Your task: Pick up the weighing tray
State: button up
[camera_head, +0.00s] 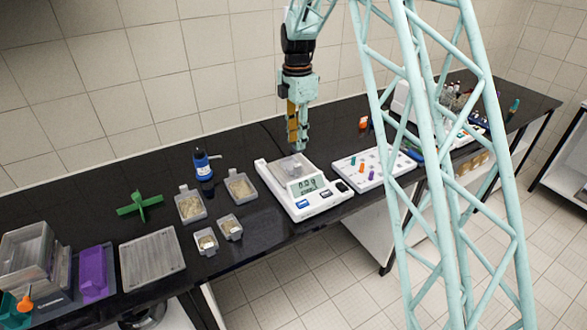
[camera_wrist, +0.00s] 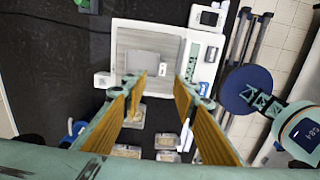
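The weighing tray (camera_head: 292,167) looks like a small pale grey tray on the pan of the white balance (camera_head: 318,207). In the wrist view the tray (camera_wrist: 141,62) is a pale square on the balance's grey pan (camera_wrist: 170,46). My gripper (camera_head: 298,148) points down over the balance pan. In the wrist view my gripper (camera_wrist: 160,82) is open, with its two orange-brown fingers apart and nothing visible between them. The fingers appear above the tray, but the exact gap is hard to tell.
Several small trays of pale material, including one (camera_head: 190,206), stand left of the balance. A blue-black bottle (camera_head: 203,165) and a green cross-shaped piece (camera_head: 140,205) stand farther left. A white rack with coloured pieces (camera_head: 373,168) is close to the balance's right.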

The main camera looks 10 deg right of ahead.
aim_at(297, 165)
jog(key=shift+f, duration=3.75)
jog(key=shift+f, duration=0.1)
jog(key=shift+s+d+f, duration=0.1)
jog(key=shift+f, duration=0.65)
jog(key=shift+s+d+f, duration=0.1)
jog(key=shift+f, duration=1.65)
jog(key=shift+c, duration=0.9)
jog(key=c, duration=0.6)
